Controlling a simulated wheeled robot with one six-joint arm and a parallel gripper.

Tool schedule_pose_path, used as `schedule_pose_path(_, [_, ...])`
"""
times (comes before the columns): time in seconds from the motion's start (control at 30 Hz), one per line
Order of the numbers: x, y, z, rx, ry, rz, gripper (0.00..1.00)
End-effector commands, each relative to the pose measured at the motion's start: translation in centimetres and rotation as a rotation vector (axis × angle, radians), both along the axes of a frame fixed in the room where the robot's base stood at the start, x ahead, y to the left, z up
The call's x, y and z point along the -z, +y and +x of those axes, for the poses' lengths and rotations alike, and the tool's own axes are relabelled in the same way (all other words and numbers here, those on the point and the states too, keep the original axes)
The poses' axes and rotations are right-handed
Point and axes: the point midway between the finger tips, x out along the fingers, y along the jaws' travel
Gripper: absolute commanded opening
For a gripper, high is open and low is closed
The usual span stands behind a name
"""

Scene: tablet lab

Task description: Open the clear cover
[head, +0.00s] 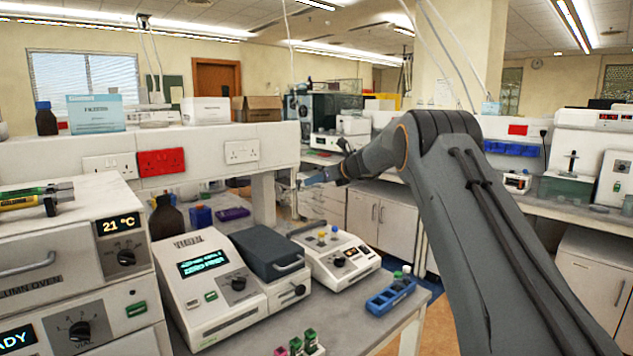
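I cannot make out a clear cover with certainty. A small white bench instrument (338,258) stands on the left bench, with a yellow and a blue piece on its top and a dark display on its front. A thin grey bar shows at its back left edge, and any clear part there is too faint to tell. My arm reaches in from the lower right and bends over toward the left. My gripper (301,184) is at its far end, above and behind this instrument and apart from it. It is small here, and its fingers cannot be told apart.
A white instrument with a lit display (204,262) and a dark lid with a handle (262,252) stand left of it. A blue rack (390,296) with capped vials is near the bench's right edge. A column oven (70,262) fills the far left. Floor shows beyond.

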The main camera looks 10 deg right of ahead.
Motion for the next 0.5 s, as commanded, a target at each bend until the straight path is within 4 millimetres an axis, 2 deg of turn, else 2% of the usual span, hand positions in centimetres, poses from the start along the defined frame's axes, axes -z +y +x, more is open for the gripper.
schedule_pose_path(0.5, [-2.5,-3.2,-4.7,0.001,-0.003,0.000,0.39])
